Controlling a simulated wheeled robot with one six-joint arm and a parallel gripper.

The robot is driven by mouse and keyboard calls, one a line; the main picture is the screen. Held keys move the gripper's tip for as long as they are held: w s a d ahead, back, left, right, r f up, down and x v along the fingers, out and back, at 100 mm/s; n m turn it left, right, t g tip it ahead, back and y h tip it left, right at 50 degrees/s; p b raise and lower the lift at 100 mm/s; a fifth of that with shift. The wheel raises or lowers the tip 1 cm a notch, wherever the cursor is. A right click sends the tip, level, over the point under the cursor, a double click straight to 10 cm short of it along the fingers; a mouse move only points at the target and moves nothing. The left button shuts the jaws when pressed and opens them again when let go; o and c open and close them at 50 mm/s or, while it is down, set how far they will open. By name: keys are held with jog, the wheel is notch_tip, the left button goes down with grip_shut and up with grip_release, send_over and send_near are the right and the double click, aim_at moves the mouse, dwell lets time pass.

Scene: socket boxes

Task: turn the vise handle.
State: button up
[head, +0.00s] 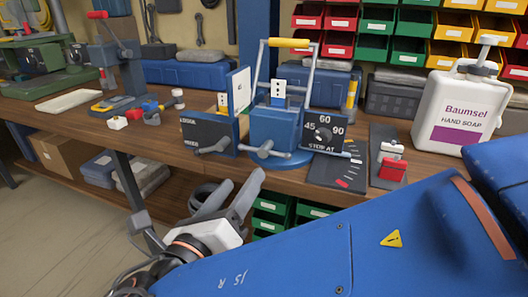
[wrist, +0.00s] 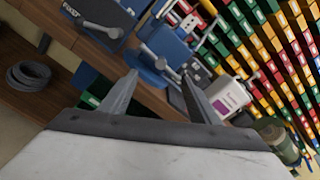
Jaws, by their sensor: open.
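A blue vise (head: 275,127) stands on the wooden bench on a round blue base, with a white socket box in its top. Its grey bar handle (head: 268,152) is on the front, facing me. In the wrist view the handle (wrist: 160,63) lies just beyond the fingertips, in line with the gap between them. My gripper (head: 245,178) is open and empty, in front of the bench edge and below the handle, apart from it. Both fingers of the gripper (wrist: 159,76) show in the wrist view.
A dark plate with another grey lever (head: 213,148) is left of the vise. A dial plate marked 45, 60, 90 (head: 323,134) is right of it. A red-and-white clamp-like part (head: 392,160) and a soap bottle (head: 459,112) stand farther right. Free room lies before the bench.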

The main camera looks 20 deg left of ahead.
aim_at(261, 154)
jog(key=w, duration=0.8)
jog(key=w+d, duration=0.1)
jog(key=w, duration=0.3)
jog(key=shift+w, duration=0.4)
grip_shut()
